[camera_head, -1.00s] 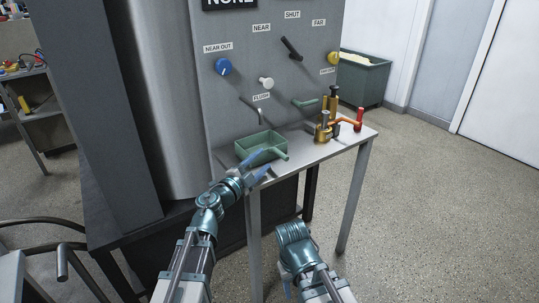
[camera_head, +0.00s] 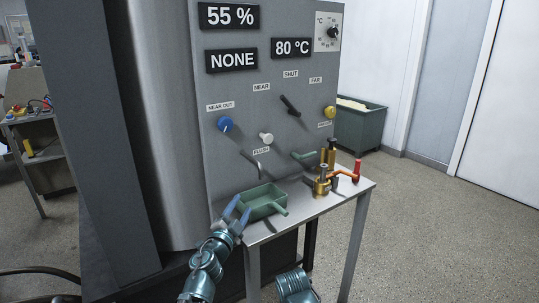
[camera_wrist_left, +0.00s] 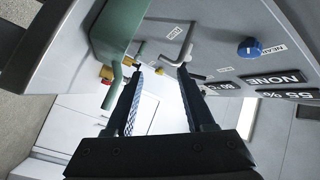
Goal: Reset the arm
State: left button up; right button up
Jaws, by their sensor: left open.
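My left gripper (camera_head: 239,211) is open and empty at the left front corner of the green tray with a handle (camera_head: 266,208). In the left wrist view the two dark fingers (camera_wrist_left: 158,82) stand apart with nothing between them. The tray (camera_wrist_left: 112,35) shows there at the upper left, outside the fingers. In the head view I cannot tell whether a finger touches the tray. Part of my right arm shows at the bottom edge; its gripper is out of view.
The tray stands on a small metal table (camera_head: 305,205) against a grey control panel (camera_head: 230,90) with knobs and displays. Brass and red-handled valve fittings (camera_head: 322,183) stand at the table's right. A green bin (camera_head: 358,128) is behind. Open floor lies to the right.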

pick_arm(q)
jog(key=a+r+n+g+y+p, duration=0.1)
jog(key=a+r+n+y+p, duration=0.25)
jog(key=n+y, duration=0.2)
jog(key=s+f+n+g+y+p, duration=0.3)
jog(key=s+f+n+g+p, duration=0.15)
jog(key=s+g+p, duration=0.2)
jog(key=s+d+g+h+p, duration=0.1)
jog(key=s+d+g+p, duration=0.1)
jog(key=s, duration=0.4)
jog(key=s+d+g+p, duration=0.3)
jog(key=s+g+p, duration=0.1)
jog(key=s, duration=0.3)
jog(key=s+d+f+g+h+p, duration=0.1)
jog(key=s+d+g+p, duration=0.2)
jog(key=s+g, duration=0.2)
jog(key=shift+s+h, duration=0.35)
jog(key=shift+s, duration=0.55)
pick_arm(e)
notch_tip(320, 180, up, 21)
pick_arm(q)
jog(key=shift+d, duration=0.1)
pick_arm(e)
jog(key=shift+r, duration=0.1)
